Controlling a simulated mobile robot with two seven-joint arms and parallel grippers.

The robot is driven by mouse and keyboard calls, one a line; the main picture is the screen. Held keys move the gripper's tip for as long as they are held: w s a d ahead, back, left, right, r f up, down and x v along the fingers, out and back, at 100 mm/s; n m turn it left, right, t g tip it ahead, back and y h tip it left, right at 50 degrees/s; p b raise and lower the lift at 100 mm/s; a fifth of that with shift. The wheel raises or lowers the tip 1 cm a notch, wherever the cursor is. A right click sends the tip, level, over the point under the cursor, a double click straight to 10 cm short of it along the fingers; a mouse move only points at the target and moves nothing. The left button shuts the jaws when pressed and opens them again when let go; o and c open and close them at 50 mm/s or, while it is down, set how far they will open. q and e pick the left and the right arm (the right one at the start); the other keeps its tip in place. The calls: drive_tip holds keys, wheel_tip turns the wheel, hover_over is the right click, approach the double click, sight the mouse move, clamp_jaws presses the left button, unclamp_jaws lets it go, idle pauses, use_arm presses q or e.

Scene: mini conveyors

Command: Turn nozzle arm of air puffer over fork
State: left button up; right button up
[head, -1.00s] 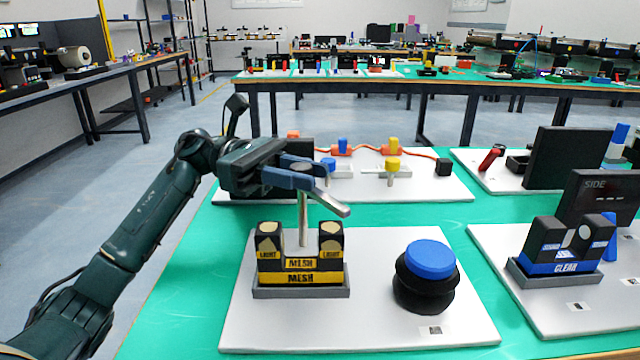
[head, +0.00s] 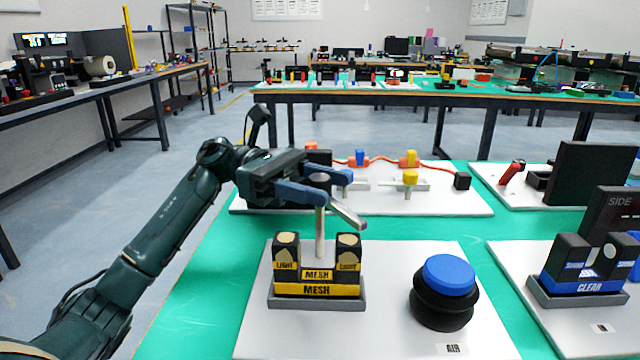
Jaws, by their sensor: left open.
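The air puffer has a black bellows with a blue cap (head: 449,274) on a white board. Its nozzle arm (head: 346,214) is a silver tube at the top of a thin upright post (head: 320,233), pointing toward the front right. The fork (head: 317,289) is a black two-pronged block with yellow MESH labels, standing in a grey base. The post rises behind the gap between its prongs. My left gripper (head: 337,187) is open, its blue fingers on either side of the dark hub atop the post. I cannot tell whether they touch it. My right gripper is out of view.
A second board at right holds a fork marked CLEAR (head: 585,286) and a dark SIDE display (head: 612,218). Behind, a board carries an orange cable with blue and yellow parts (head: 410,178). A black panel (head: 592,172) stands at back right. Green tabletop shows between boards.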

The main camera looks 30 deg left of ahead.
use_arm(q)
drive_tip(key=a, duration=0.7)
drive_tip(key=shift+w+a, duration=0.25)
drive_tip(key=shift+a, duration=0.05)
